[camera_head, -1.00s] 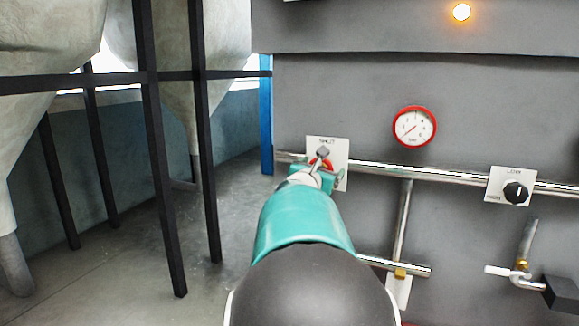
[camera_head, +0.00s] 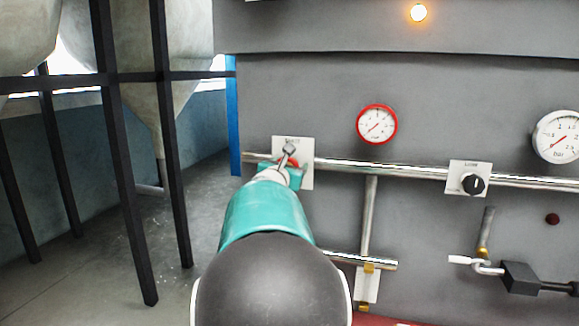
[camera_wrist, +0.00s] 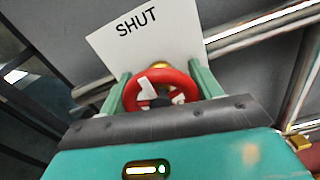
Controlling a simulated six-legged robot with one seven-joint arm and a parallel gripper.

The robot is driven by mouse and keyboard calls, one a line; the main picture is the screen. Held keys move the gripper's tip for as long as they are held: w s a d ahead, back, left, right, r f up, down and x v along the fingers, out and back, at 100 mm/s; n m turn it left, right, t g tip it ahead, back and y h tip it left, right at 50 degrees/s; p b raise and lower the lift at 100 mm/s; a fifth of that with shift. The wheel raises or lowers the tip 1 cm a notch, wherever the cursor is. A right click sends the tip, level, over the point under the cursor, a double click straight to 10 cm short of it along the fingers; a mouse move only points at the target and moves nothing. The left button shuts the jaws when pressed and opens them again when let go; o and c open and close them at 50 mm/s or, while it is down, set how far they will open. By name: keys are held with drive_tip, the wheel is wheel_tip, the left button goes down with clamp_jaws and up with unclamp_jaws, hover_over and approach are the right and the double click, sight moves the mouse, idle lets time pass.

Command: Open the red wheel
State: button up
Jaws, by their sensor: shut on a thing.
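The red wheel (camera_wrist: 160,92) shows in the wrist view, a ring with a dark hub and a white mark inside. It sits in front of a white plate (camera_wrist: 140,38) reading "SHUT". My gripper (camera_wrist: 163,90) has one teal finger on each side of the wheel and is shut on its rim. In the head view, only a bit of the red wheel (camera_head: 293,160) shows past my gripper (camera_head: 285,172). My teal and dark arm hides the area below it.
A steel pipe (camera_head: 400,173) runs along the grey panel. A red-rimmed gauge (camera_head: 376,125), a black knob (camera_head: 473,184) and a lever valve (camera_head: 480,262) are to the right. Dark posts (camera_head: 170,150) stand at left, with open floor (camera_head: 215,225) between them and the panel.

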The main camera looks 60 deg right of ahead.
drive_tip(key=shift+n, duration=0.3)
drive_tip(key=n, duration=0.5)
drive_tip(key=shift+w+n, duration=0.15)
drive_tip(key=shift+n, duration=0.25)
drive_tip(key=n, duration=0.7)
drive_tip(key=shift+w+f, duration=0.1)
drive_tip(key=shift+f, duration=0.05)
drive_tip(key=n, duration=0.5)
drive_tip(key=shift+f+n, duration=0.1)
drive_tip(key=shift+n, duration=0.2)
drive_tip(key=shift+f+n, duration=0.1)
drive_tip(key=shift+n, duration=2.2)
drive_tip(key=o, duration=1)
